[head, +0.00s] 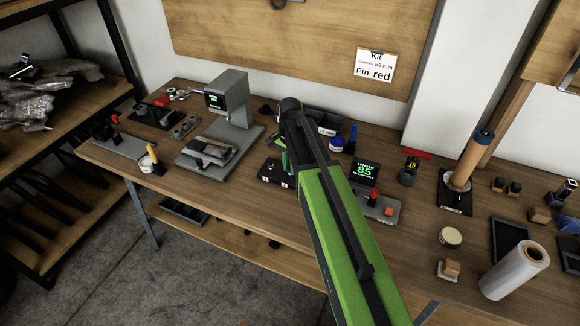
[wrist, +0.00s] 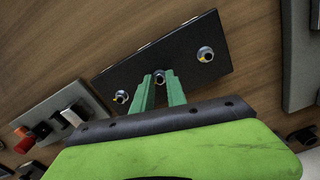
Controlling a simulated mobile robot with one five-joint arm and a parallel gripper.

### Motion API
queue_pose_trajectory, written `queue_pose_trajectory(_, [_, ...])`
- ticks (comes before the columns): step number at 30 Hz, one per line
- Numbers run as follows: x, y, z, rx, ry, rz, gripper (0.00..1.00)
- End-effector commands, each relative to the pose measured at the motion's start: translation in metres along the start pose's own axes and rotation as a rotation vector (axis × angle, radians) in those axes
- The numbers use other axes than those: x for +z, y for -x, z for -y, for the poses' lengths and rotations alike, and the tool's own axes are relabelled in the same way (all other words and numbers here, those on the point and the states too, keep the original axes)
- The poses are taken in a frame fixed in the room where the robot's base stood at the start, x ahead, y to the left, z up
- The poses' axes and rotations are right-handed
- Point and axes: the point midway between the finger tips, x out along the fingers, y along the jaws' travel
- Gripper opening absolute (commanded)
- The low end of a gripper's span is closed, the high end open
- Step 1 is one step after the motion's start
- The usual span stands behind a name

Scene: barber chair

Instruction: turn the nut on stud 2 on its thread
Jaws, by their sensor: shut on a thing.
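A black plate (wrist: 215,65) with three studs in a row lies on the wooden bench; it also shows in the head view (head: 270,172), partly behind my arm. Each stud carries a silvery nut. My gripper (wrist: 161,80) has its two green fingers shut on the nut on the middle stud (wrist: 159,75), which is stud 2 from either end. The fingers hide part of this nut. The left nut (wrist: 121,97) and the right nut (wrist: 205,55) stand free, each with a small yellow mark. In the head view my gripper is mostly hidden by my arm.
In the wrist view a grey device with a red knob (wrist: 22,147) stands left of the plate, and a grey block edge (wrist: 299,50) stands at right. In the head view a display reading 85 (head: 365,172) and a grey press (head: 232,98) flank my arm.

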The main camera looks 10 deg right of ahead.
Motion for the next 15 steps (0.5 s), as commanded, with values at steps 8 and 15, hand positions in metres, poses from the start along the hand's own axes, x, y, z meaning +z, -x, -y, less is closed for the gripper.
queue_pose_trajectory(8, [0.0,-0.0002,-0.0007,0.002,-0.129,0.0,0.0])
queue_pose_trajectory(15, [0.0,-0.0002,-0.0008,0.002,-0.174,0.0,0.0])
